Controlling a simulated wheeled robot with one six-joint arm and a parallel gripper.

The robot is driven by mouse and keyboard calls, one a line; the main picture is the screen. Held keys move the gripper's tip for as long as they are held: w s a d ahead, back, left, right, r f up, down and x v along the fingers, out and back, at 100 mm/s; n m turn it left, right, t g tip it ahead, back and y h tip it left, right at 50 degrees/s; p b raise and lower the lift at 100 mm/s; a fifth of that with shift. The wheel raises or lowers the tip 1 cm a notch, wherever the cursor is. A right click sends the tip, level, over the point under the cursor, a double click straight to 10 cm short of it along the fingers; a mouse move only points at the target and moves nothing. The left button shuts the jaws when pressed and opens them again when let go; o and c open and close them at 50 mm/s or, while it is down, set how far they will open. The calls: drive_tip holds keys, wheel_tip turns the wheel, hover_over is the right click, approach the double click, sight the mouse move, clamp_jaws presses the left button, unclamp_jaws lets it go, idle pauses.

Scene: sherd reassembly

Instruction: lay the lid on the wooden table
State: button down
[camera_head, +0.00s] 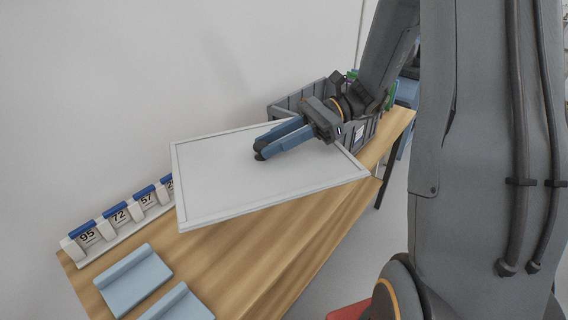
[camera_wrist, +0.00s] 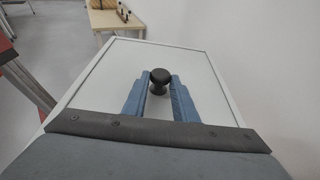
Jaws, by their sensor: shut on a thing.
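The lid (camera_head: 225,177) is a flat, pale grey rectangular panel with a raised rim. In the head view it is over the wooden table (camera_head: 235,262) and hides part of it; I cannot tell how far above the top it is. My gripper (camera_head: 260,152) is shut on the lid's black round knob, with blue fingers on either side of it. In the wrist view the knob (camera_wrist: 160,78) shows between the fingertips, and the lid (camera_wrist: 107,82) spreads out around and beyond them.
A grey crate (camera_head: 287,104) stands at the table's far end, behind the lid. A row of numbered white holders with blue tops (camera_head: 113,217) runs along the wall side. Light blue pieces (camera_head: 133,279) lie on the near end. Bare wood shows along the right edge.

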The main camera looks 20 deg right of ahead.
drive_tip(key=s+a+f+n+g+h+b, duration=0.2)
drive_tip(key=s+a+f+n+g+h, duration=0.25)
drive_tip(key=s+f+n+g, duration=0.5)
drive_tip(key=s+d+f+n+g+h, duration=0.1)
drive_tip(key=s+d+n+g+h, duration=0.1)
drive_tip(key=s+n+g+h, duration=0.4)
drive_tip(key=n+t+h+b, duration=0.6)
drive_tip(key=n+t+h, duration=1)
drive_tip(key=n+t, duration=0.95)
hover_over(236, 232)
drive_tip(key=shift+n+g, duration=0.3)
drive_tip(key=shift+n, duration=0.1)
wheel_tip(236, 232, down, 8)
drive_tip(key=shift+f, duration=2.6)
